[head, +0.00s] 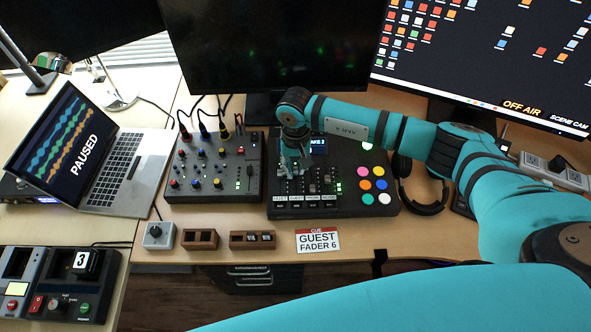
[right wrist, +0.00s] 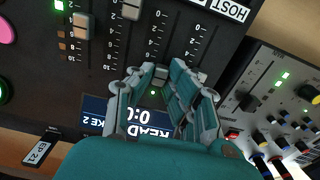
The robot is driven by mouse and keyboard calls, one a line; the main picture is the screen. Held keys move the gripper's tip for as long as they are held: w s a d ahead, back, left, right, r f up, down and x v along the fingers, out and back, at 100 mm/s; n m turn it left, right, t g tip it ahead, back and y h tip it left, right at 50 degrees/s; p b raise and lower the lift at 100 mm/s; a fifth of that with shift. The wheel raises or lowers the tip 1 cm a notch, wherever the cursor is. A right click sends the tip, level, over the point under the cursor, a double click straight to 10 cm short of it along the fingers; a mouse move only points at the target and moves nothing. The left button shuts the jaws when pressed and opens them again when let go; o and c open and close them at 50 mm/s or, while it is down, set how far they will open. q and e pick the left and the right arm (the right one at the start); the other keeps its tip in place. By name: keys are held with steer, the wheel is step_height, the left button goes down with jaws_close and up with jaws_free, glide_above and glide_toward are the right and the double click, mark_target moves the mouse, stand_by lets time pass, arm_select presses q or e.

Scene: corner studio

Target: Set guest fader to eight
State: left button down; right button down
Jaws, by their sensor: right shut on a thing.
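The black console (head: 345,205) with sliding faders stands mid-desk. In the right wrist view its scales run from 0 at the top to 10 below. My right gripper (head: 290,172) reaches down over its left faders. In the right wrist view my right gripper (right wrist: 160,82) is shut on a grey fader cap (right wrist: 160,72), low on its scale, in the column beside the one labelled HOST (right wrist: 230,10). The fingers hide the exact mark, and I cannot read that column's label. A cue card (head: 318,241) reads GUEST FADER 6. My left gripper is not in view.
A smaller mixer (head: 215,170) with knobs and cables stands left of the console. Monitors stand behind. A laptop (head: 110,165) reads PAUSED. Small wooden holders (head: 200,239) sit near the front edge.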

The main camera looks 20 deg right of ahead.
mark_target(296, 170)
steer(key=c, duration=1.6)
jaws_free()
step_height(296, 170, up, 12)
steer(key=shift+r, duration=0.1)
